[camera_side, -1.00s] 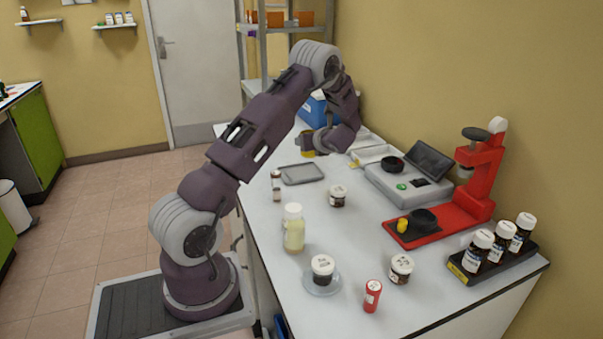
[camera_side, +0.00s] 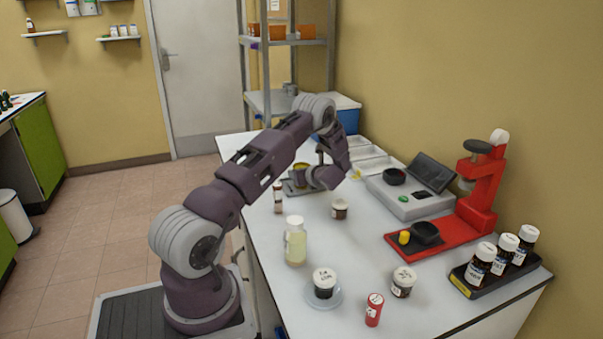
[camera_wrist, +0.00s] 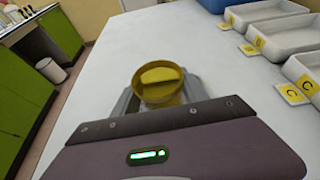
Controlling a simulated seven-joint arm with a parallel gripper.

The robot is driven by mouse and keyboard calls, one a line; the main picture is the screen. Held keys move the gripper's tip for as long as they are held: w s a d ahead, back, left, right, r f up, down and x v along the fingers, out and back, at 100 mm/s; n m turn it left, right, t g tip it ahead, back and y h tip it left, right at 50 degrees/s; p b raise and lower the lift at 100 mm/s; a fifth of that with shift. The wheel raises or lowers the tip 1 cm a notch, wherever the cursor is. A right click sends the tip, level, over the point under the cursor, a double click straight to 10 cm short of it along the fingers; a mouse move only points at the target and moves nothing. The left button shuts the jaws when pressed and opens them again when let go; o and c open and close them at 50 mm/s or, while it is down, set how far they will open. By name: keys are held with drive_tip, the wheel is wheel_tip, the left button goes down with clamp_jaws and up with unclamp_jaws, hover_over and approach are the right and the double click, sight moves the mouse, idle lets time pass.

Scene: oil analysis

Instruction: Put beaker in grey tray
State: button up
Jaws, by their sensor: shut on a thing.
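The beaker (camera_wrist: 158,84), with a yellow rim and yellowish contents, is held by my gripper (camera_side: 308,175). It shows small in the side view (camera_side: 300,168), partly covered by my gripper. The grey tray (camera_side: 290,188) lies flat on the white table. The beaker is over or in the tray; I cannot tell whether it touches the tray's floor. In the wrist view the grey tray (camera_wrist: 124,106) shows around the beaker, partly hidden by the gripper body. The fingertips are hidden there.
White trays with yellow tags (camera_wrist: 262,34) stand right in the wrist view. A brown vial (camera_side: 278,197), a small jar (camera_side: 339,209) and a bottle of pale liquid (camera_side: 295,241) stand nearer the side camera. A grey instrument (camera_side: 400,200) and red stand (camera_side: 440,236) are to the right.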

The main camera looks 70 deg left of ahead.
drive_tip(key=o, duration=1.3)
drive_tip(key=shift+o, duration=0.2)
drive_tip(key=shift+r, duration=0.1)
drive_tip(key=s+d+r+n+h, duration=0.2)
drive_tip(key=s+d+r+n, duration=0.25)
drive_tip(key=d+r, duration=0.65)
drive_tip(key=s+d+r+n+h, duration=0.25)
drive_tip(key=d+r+n, duration=0.3)
drive_tip(key=d, duration=0.85)
drive_tip(key=s+d+r+n+t+h, duration=0.1)
drive_tip(key=s+d+r+n+h, duration=0.1)
drive_tip(key=d, duration=0.7)
drive_tip(key=s+d+r+n+t+h, duration=0.2)
drive_tip(key=s+d+n+h, duration=0.1)
drive_tip(key=s+d, duration=0.4)
drive_tip(key=s+d+r+n+t+h, duration=0.2)
drive_tip(key=s+d+h, duration=0.2)
drive_tip(key=d, duration=0.7)
drive_tip(key=shift+s+r+n, duration=0.35)
drive_tip(key=shift+s+n, duration=0.05)
drive_tip(key=shift+s, duration=0.35)
